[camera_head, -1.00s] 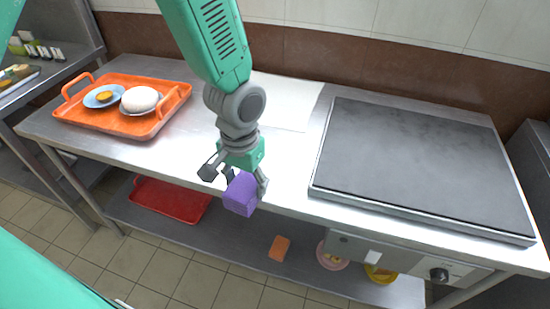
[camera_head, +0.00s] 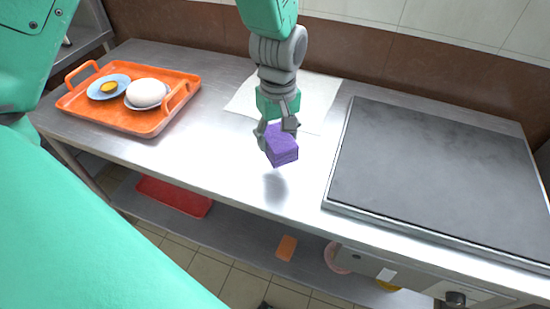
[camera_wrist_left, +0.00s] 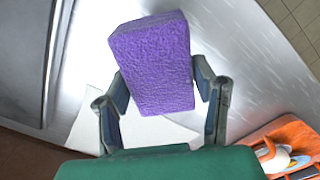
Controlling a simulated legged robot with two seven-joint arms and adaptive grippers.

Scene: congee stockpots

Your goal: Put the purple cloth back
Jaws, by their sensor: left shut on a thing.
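The purple cloth (camera_head: 283,152) looks like a thick block with a rough surface. My left gripper (camera_head: 278,137) is shut on it, and the cloth hangs below the fingers, above the steel counter (camera_head: 235,165). A shadow lies on the counter below the cloth. In the left wrist view the cloth (camera_wrist_left: 152,60) sits between the two fingers of the left gripper (camera_wrist_left: 163,88), sticking out past their tips. My right gripper is not in view.
An orange tray (camera_head: 148,125) with a blue plate (camera_head: 98,94) and a white rounded item (camera_head: 146,91) stands at left. A white sheet (camera_head: 318,103) lies behind the gripper. A flat griddle (camera_head: 440,165) is at right. A red tray (camera_head: 172,195) and orange item (camera_head: 286,247) are on the lower shelf.

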